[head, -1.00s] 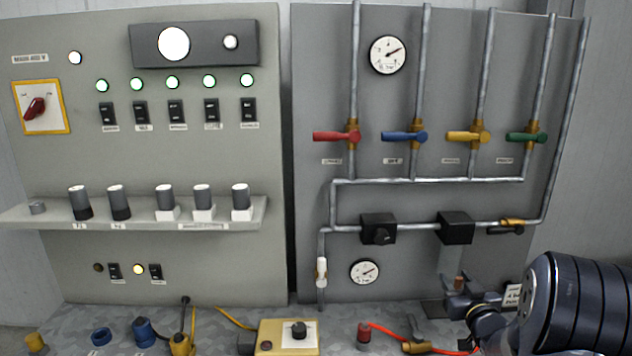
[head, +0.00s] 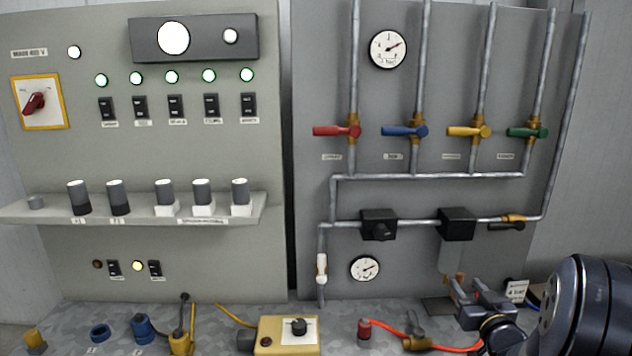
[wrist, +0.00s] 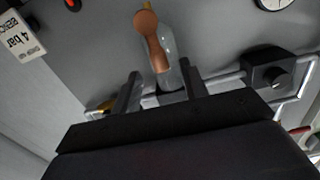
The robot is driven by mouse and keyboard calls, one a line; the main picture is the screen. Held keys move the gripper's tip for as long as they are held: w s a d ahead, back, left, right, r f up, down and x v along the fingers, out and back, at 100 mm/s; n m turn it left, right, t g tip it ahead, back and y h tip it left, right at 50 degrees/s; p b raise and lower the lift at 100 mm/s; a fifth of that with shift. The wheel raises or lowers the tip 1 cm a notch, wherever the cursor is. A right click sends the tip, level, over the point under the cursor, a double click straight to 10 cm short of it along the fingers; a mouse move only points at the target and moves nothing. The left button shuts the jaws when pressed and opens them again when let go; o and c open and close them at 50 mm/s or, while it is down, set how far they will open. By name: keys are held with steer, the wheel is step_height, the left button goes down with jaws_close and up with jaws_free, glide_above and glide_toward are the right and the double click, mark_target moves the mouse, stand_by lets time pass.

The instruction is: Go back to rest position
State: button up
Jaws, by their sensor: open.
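My gripper (head: 467,286) is open at the lower right of the head view, in front of the right panel's lower edge. In the wrist view its two fingers (wrist: 160,85) stand apart. A copper-coloured piece (wrist: 150,40) on a clear, bottle-like bowl shows between and beyond them. The same bowl (head: 451,258) hangs under the right black block (head: 456,224) in the head view, with the copper piece (head: 460,278) near the fingertips. I cannot tell whether the fingers touch it.
The right panel carries pipes, coloured valve handles (head: 408,131) and gauges (head: 388,49). The left panel has switches and a shelf (head: 130,213) with knobs. A yellow box (head: 285,335) and a red hose (head: 390,331) lie on the bench. A "4 bar" sign (head: 516,291) stands beside my gripper.

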mark_target(457, 279)
steer(key=w, duration=0.4)
steer(key=shift+w+a+p, duration=0.2)
steer(key=shift+w+p, duration=0.15)
steer(key=shift+p, duration=0.05)
steer(key=shift+s+a+n, duration=0.15)
steer(key=shift+a+n, duration=0.1)
steer(key=shift+n, duration=0.55)
steer(key=shift+a+n+p, duration=0.2)
steer(key=shift+n+p, duration=0.2)
steer(key=shift+n, duration=0.1)
